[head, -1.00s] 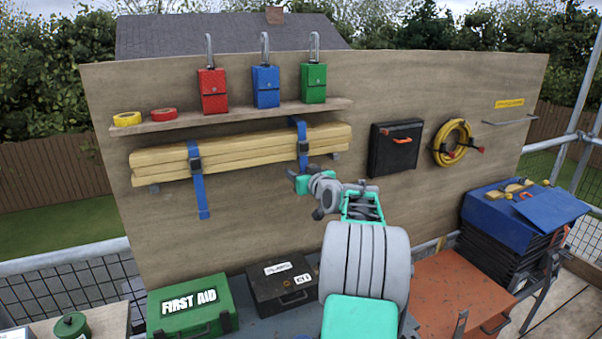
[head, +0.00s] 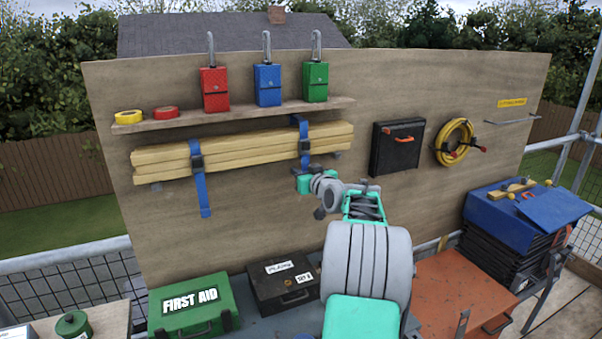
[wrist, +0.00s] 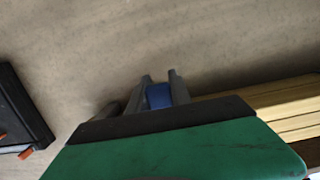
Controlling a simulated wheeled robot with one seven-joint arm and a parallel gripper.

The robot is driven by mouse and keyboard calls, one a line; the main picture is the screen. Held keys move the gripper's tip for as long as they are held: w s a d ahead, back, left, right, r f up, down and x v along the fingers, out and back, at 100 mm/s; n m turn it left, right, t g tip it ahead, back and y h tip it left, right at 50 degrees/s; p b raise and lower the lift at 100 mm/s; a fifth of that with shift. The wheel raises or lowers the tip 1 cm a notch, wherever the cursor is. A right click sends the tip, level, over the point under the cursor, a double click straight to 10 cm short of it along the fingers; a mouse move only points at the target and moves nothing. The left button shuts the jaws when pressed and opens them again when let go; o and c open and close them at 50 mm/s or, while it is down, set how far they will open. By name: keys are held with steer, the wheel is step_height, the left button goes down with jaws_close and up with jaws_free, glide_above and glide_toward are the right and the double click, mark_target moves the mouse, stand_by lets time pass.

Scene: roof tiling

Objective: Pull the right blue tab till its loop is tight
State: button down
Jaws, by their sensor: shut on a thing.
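The right blue strap (head: 303,133) loops around the right part of a stack of timber battens (head: 250,143) on the board, with a dark buckle on its front. My gripper (head: 299,176) is just below that buckle, under the battens. In the wrist view my gripper (wrist: 159,82) is shut on the blue tab (wrist: 158,97), which shows between its two grey fingers. The tab's lower end is hidden by the gripper body. I cannot tell how tight the right loop is. The left blue strap (head: 197,150) has its tab (head: 203,195) hanging down free below the battens.
A shelf (head: 185,122) above the battens holds red, blue and green padlocks and two tape rolls. A black case (head: 396,150) and a yellow hose coil (head: 440,143) hang to the right. A green first aid box (head: 190,308) stands below.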

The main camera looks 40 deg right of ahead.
step_height(320, 180, down, 6)
steer(key=b, duration=0.6)
stand_by(0.6)
steer(key=c, duration=1.1)
jaws_free()
steer(key=shift+o, duration=0.4)
steer(key=o, duration=0.4)
steer(key=shift+s, duration=0.1)
